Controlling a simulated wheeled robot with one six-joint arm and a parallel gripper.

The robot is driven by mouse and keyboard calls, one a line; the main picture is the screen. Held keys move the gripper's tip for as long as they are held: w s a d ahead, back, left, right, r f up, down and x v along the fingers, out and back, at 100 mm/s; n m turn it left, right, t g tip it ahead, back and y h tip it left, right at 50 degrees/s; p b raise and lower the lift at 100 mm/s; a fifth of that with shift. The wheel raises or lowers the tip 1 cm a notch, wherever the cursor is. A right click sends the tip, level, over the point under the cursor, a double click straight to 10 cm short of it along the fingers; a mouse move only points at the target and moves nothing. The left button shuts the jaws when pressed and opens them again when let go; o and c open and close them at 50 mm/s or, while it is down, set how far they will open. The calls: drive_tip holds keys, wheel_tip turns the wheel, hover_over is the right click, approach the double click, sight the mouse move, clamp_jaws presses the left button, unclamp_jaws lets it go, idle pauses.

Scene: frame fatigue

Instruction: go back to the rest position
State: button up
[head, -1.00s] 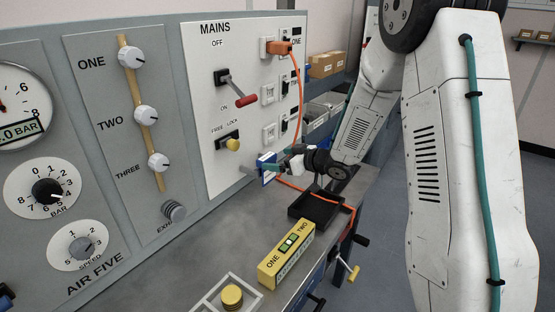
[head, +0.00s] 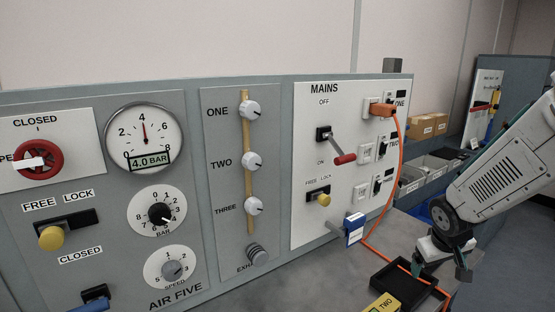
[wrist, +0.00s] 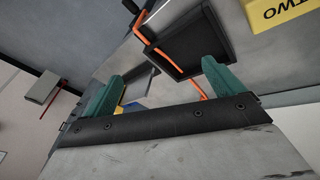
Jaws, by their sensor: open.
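My gripper (head: 441,269) is at the lower right of the head view, jaws pointing down above the black tray (head: 387,279). It is open and I see nothing between its fingers. In the wrist view the teal fingers of my gripper (wrist: 168,80) stand wide apart, with the black tray (wrist: 205,30) and orange cable beyond them. The blue-and-white tag (head: 354,229) on the panel's lower peg is to the left of my gripper, apart from it.
An orange cable (head: 396,190) hangs from the MAINS panel (head: 303,215) down past the tray. A yellow block marked TWO (head: 383,303) is at the front of the bench. Shelves with boxes (head: 428,127) stand behind my arm.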

drive_tip(key=s+a+r+y, duration=0.1)
drive_tip(key=s+a+r, duration=0.3)
drive_tip(key=s, duration=0.4)
drive_tip(key=s+a+r+g+y, duration=0.1)
drive_tip(key=s+a+r, duration=0.3)
drive_tip(key=s, duration=0.5)
drive_tip(key=s+a+r+m+g, duration=0.1)
drive_tip(key=s+a+r, duration=0.3)
drive_tip(key=s+r, duration=0.2)
drive_tip(key=shift+s+r+y, duration=0.4)
drive_tip(key=shift+s, duration=0.8)
drive_tip(key=shift+a, duration=0.1)
